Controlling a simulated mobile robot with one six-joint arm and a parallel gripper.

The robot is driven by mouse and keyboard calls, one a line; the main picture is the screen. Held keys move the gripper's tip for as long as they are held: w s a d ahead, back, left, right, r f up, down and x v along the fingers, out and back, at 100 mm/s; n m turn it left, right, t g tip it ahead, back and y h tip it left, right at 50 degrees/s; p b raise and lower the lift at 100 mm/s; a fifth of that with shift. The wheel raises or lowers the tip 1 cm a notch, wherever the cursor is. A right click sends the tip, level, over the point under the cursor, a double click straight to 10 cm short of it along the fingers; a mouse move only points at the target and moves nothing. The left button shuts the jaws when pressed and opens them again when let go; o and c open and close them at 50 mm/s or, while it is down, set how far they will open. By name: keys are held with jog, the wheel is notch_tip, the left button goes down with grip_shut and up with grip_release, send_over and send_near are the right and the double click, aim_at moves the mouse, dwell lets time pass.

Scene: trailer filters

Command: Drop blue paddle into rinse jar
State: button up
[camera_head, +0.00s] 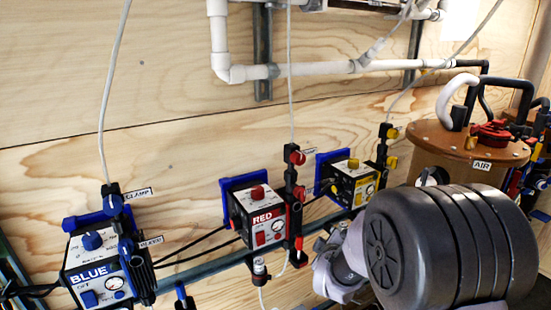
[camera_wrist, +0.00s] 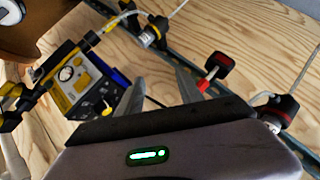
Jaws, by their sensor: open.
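A small blue-topped piece (camera_head: 183,297) stands at the bottom edge of the head view, right of the BLUE box, and is cut off by the frame. I cannot tell whether it is the blue paddle. No rinse jar can be made out in either view. My gripper (camera_wrist: 160,82) is open in the wrist view, with nothing seen between its fingers. A red-headed paddle-like piece (camera_wrist: 218,68) shows just beyond the right finger; I cannot tell whether they touch. In the head view my arm hides much of the lower right.
The BLUE box (camera_head: 95,272), RED box (camera_head: 262,218) and yellow-marked box (camera_head: 352,185) line the plywood wall along a rail. A brown AIR tank (camera_head: 440,150) stands at right. The yellow-marked box (camera_wrist: 75,75) is close left of my fingers. Hoses and cables hang between them.

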jog(key=s+a+r+m+g+y, duration=0.2)
jog(key=s+r+m, duration=0.35)
jog(key=s, duration=0.55)
jog(key=s+a+r+m+g+y, duration=0.15)
jog(key=s+r+m, duration=0.35)
jog(key=s, duration=0.5)
jog(key=s+a+m+g, duration=0.1)
jog(key=s+m+g, duration=0.2)
jog(key=s, duration=1.2)
jog(key=shift+s+a+m+y, duration=0.3)
jog(key=shift+m+y, duration=0.05)
jog(key=shift+m, duration=0.4)
